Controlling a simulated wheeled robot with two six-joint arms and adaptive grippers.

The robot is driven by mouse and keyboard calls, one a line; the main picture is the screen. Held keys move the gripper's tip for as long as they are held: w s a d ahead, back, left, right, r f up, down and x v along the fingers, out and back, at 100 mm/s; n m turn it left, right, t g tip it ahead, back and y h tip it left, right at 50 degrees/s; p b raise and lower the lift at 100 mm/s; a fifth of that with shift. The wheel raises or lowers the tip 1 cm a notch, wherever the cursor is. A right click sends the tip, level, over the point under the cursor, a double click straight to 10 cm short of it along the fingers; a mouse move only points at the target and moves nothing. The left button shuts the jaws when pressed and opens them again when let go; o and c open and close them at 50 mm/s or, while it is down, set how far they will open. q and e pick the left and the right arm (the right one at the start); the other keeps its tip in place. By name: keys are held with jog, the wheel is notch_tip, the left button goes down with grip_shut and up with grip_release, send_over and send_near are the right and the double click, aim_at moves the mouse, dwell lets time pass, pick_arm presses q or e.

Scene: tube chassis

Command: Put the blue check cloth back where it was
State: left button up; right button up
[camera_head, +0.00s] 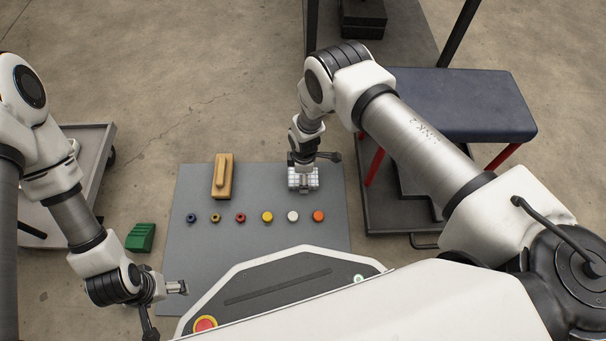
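A small white-and-blue checked piece (303,184), which looks like the blue check cloth, is at the upper right of the grey mat (270,187). My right gripper (302,172) points down directly over it and hides its upper part. I cannot tell whether the fingers are closed on it or whether it touches the mat. My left gripper (180,287) is low at the left, over the mat's lower left part, pointing right. Nothing shows in it, and its finger opening is too small to make out.
A wooden block with a raised grip (222,177) lies on the mat above a row of several small coloured round pieces (267,216). A green ridged block (140,238) lies left of the mat. A blue-topped bench (460,100) stands at right, a grey cart (95,150) at left.

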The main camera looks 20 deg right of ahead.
jog(key=shift+r+p, duration=0.3)
jog(key=shift+r, duration=0.05)
notch_tip(320, 180, up, 12)
jog(key=p, duration=0.6)
jog(key=shift+f+p, duration=0.15)
jog(key=shift+p, duration=0.2)
